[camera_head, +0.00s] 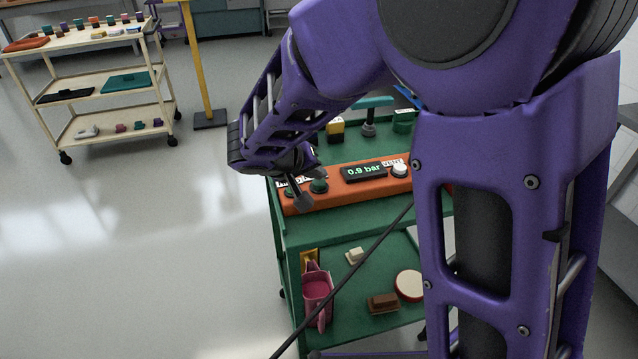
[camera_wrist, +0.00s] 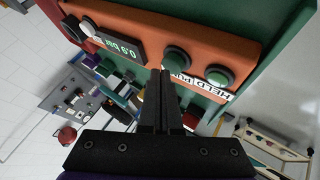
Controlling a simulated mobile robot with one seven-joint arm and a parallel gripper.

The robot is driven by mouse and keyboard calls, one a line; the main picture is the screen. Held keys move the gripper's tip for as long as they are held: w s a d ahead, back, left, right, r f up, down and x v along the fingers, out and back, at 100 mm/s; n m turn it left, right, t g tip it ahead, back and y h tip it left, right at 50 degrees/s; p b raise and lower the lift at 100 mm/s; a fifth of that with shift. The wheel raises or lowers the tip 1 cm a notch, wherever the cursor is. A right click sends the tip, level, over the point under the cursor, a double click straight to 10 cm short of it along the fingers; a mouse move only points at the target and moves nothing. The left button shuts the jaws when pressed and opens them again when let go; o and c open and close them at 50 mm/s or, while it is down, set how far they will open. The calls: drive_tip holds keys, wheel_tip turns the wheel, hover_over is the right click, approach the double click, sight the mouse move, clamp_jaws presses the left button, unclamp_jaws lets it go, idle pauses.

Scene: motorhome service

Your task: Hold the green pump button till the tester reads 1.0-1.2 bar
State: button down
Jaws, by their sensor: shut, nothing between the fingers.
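The orange tester (camera_head: 350,183) lies on top of a green cart. Its display (camera_head: 363,172) reads 0.9 bar, and it also shows in the wrist view (camera_wrist: 122,46). A dark green button (camera_head: 319,186) sits left of the display, and it also shows in the wrist view (camera_wrist: 177,58). A brighter green round piece (camera_wrist: 218,75) is beside it, near a partly hidden label. My gripper (camera_head: 303,203) is shut and empty, at the tester's left end. In the wrist view its fingertips (camera_wrist: 165,76) are close to the dark green button; I cannot tell whether they touch it.
A white button (camera_head: 399,169) is right of the display, by a vent label. The green cart (camera_head: 350,230) holds a pink container (camera_head: 317,290) and other items below. A dark cable crosses in front. A cream trolley (camera_head: 90,82) and yellow post (camera_head: 199,60) stand left; floor there is clear.

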sight(317, 185)
drive_tip(key=shift+f, duration=0.5)
idle(0.6)
drive_tip(key=shift+r, duration=0.1)
idle(0.9)
drive_tip(key=shift+r, duration=0.85)
drive_tip(key=shift+r+p, duration=1.35)
drive_tip(key=shift+r, duration=1.2)
